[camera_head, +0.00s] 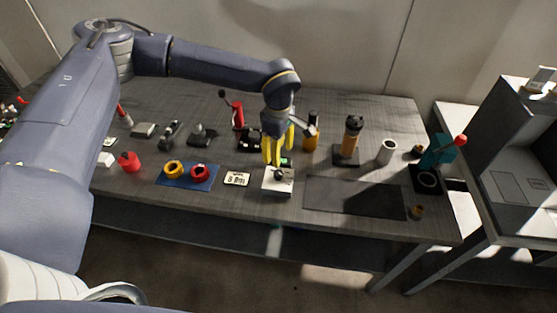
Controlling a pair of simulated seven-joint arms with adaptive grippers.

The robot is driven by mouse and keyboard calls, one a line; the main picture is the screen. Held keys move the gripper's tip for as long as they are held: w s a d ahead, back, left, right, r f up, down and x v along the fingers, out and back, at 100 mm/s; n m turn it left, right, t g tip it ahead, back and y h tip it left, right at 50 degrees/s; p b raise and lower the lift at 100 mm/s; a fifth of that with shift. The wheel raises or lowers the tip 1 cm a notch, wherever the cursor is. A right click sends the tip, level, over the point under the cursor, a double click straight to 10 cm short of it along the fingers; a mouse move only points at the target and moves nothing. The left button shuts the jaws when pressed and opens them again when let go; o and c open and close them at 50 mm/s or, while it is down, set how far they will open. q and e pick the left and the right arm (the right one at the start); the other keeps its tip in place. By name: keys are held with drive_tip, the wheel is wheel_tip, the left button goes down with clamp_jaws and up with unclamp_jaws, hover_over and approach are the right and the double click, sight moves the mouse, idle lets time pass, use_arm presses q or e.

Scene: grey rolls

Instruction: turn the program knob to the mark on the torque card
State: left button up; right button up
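A small white box (271,190) with a dark round knob (279,174) on top stands near the front edge of the bench. A white card (237,179) with dark print, which looks like the torque card, lies flat just left of the box. Its print and the knob's marks are too small to read surely. My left gripper (277,163), with yellow fingers, points down directly above the knob. Its fingers partly hide the knob and the back of the box. I cannot tell whether they touch or grip the knob. My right gripper is not in view.
A blue mat (187,185) with a yellow ring (174,169) and a red ring (199,172) lies left of the card. A dark mat (355,197) lies right of the box. A black-and-orange tool (352,136) and a white cup (386,151) stand behind it.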

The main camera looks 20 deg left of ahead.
use_arm(q)
drive_tip(key=shift+r, duration=0.7)
